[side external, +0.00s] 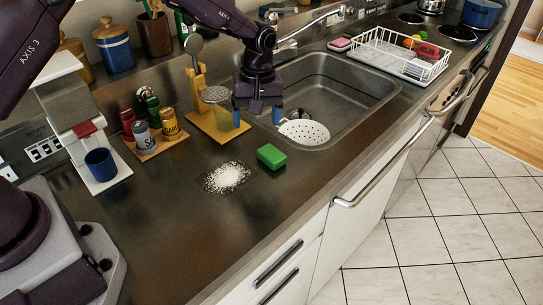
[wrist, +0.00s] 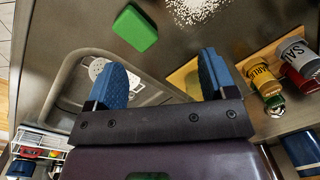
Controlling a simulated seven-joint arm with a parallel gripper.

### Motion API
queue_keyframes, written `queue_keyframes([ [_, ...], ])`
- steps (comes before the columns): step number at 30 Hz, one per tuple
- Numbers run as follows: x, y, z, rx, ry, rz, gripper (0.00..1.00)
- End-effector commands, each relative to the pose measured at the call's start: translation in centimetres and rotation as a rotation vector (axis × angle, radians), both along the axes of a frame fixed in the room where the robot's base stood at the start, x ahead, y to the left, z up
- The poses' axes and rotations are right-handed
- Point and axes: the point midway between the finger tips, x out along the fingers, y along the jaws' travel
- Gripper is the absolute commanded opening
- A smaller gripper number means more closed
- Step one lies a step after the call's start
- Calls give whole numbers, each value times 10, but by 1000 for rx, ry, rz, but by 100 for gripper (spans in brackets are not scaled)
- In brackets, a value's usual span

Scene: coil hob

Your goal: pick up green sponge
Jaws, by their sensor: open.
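The green sponge (side external: 271,156) is a bright green block lying flat on the dark steel counter, just in front of the sink's near corner. In the wrist view the sponge (wrist: 135,28) lies beyond the fingertips, toward the top and left of centre. My gripper (side external: 257,117) has blue fingers that point down near the sink's left edge, behind the sponge. In the wrist view my gripper (wrist: 160,72) has its two fingers wide apart with nothing between them. The gripper and sponge are apart.
White powder (side external: 226,178) lies left of the sponge. The sink (side external: 345,85) holds a white strainer (side external: 304,132). A wooden stand (side external: 214,122) with utensils and a spice tray (side external: 160,146) stand left of the gripper. A white dish rack (side external: 400,55) stands right of the sink.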

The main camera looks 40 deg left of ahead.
Motion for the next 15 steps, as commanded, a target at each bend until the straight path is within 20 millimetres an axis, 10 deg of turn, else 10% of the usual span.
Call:
queue_keyframes([
  [6, 41, -4, -4, 10, -69, 343, 78],
  [15, 44, -5, -10, 14, -74, 541, 78],
])
